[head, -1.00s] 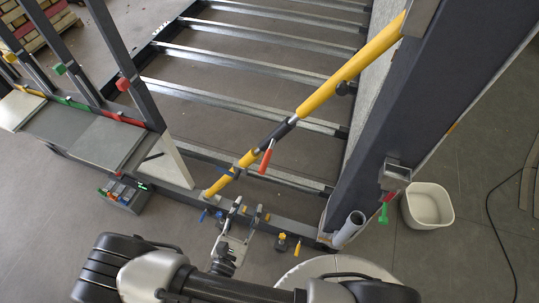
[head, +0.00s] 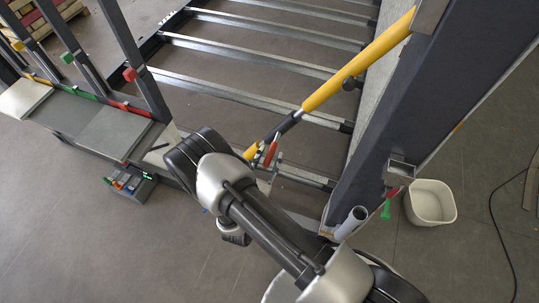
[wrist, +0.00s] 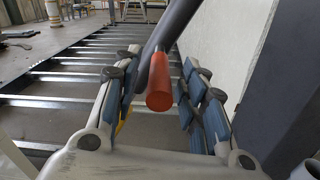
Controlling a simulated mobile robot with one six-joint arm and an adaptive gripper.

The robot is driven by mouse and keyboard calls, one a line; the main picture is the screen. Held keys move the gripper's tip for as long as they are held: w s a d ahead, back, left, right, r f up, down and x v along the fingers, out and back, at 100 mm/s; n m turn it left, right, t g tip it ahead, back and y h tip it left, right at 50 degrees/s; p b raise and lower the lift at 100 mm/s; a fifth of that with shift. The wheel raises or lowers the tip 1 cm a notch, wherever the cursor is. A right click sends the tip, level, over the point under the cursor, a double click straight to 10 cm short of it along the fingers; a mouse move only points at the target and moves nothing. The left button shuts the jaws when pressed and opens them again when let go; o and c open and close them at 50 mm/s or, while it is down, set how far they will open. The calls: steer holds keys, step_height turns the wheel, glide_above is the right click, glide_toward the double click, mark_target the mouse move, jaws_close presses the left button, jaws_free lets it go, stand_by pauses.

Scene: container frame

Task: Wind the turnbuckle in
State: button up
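The turnbuckle is a diagonal brace with a yellow tube (head: 345,72) rising to the right post and a dark middle sleeve (head: 283,127). A red-orange handle (head: 271,153) sticks out from the sleeve. In the wrist view the handle (wrist: 160,92) points end-on toward the camera, with the dark bar (wrist: 174,30) behind it. My gripper (wrist: 160,62) is open, with its blue-padded fingers on either side of the handle. Gaps show between the handle and both pads.
A dark post (head: 385,130) stands right of the brace, beside a pale wall panel. A grey pipe (head: 351,223) and a white bin (head: 430,203) are at its foot. Metal crossbars (head: 245,97) span the frame behind. A dark toolbox (head: 131,184) sits on the floor at left.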

steer(key=shift+w+d, duration=0.2)
steer(key=shift+w, duration=0.35)
steer(key=shift+c, duration=0.6)
jaws_close()
